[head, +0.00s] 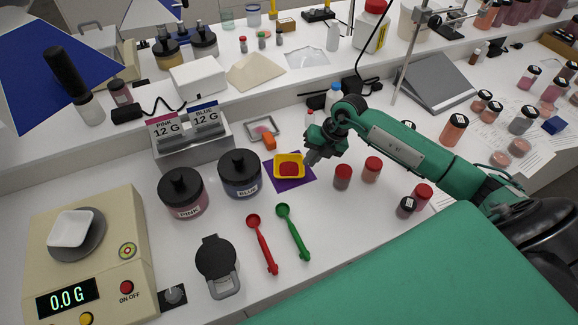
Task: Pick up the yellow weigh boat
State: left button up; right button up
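The yellow weigh boat (277,161) sits on a purple square mat (299,183) in the middle of the bench, with something red inside it. My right gripper (311,158) is just right of the boat, with its dark fingers pointing down by the boat's right edge. I cannot tell whether they touch the boat or how far apart they are. My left gripper is not in view. A white weigh boat (70,228) rests on the scale (112,262) at the left.
PINK (182,194) and BLUE (239,175) jars stand left of the mat. A red spoon (262,245) and a green spoon (293,232) lie in front. Small red-capped jars (343,178) stand close to the right. A small framed tray (260,129) lies behind.

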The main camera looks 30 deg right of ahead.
aim_at(298, 173)
jog(key=p+x, duration=0.2)
jog(key=x, duration=0.2)
jog(key=shift+w+f, duration=0.1)
jog(key=shift+w, duration=0.1)
jog(key=shift+f, duration=0.35)
grip_shut()
jog(key=shift+r, duration=0.1)
jog(key=shift+r, duration=0.45)
notch_tip(298, 173, up, 19)
jog(key=b, duration=0.5)
jog(key=shift+a, duration=0.15)
dwell(0.5)
